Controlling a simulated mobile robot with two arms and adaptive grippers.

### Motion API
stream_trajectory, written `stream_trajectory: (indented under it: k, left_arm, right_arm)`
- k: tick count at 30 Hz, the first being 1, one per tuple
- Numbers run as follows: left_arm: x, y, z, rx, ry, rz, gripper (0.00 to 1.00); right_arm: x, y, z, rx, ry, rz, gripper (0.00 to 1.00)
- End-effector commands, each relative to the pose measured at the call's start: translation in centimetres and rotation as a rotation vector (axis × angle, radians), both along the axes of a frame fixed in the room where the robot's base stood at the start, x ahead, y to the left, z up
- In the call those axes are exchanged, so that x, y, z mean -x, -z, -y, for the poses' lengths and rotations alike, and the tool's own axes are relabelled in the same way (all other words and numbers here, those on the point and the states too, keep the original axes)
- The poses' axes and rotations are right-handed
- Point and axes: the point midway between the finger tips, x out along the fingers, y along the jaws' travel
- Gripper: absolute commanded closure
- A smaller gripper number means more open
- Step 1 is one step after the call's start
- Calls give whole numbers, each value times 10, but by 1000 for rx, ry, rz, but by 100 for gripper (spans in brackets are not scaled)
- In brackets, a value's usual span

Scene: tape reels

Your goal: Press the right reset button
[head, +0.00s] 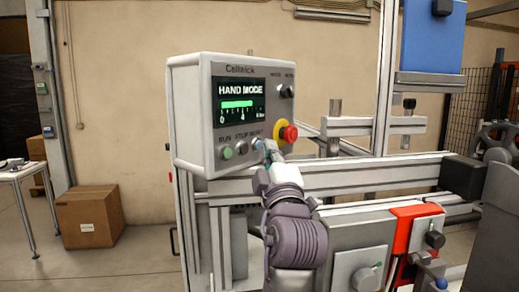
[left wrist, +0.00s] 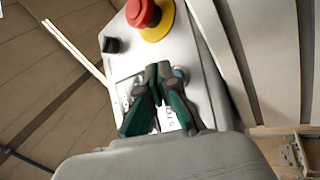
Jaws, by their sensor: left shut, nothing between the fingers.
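The grey control box (head: 188,118) stands at centre left in the head view, its screen reading HAND MODE. A small blue button (head: 257,143) sits under the RESET label at the right end of its button row. My left gripper (head: 267,150) is shut and empty, its fingertips at the panel right beside this button. In the left wrist view the shut fingertips (left wrist: 164,75) are close to a round button (left wrist: 181,74), which they partly cover. I cannot tell whether they touch it. My right gripper is out of view.
A green button (head: 227,153) and a pale button (head: 241,148) sit left of the blue one. A red emergency stop (head: 290,133) on a yellow base is close on the right. A blue knob (head: 441,283) shows lower right. Metal rails (head: 350,177) run behind my arm.

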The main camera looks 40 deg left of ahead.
Motion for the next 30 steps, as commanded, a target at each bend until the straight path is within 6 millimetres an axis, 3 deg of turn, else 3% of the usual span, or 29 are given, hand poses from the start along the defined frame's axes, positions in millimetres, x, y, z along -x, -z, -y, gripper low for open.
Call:
stream_trajectory:
  k: [13, 24, 30]
  left_arm:
    - [0, 1, 8, 1, 3, 2, 100]
    - [1, 3, 44, 2, 5, 2, 100]
    - [2, 0, 54, 1, 3, 0, 100]
  right_arm:
    - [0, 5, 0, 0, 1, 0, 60]
    - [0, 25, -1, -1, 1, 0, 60]
    - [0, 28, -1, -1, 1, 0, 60]
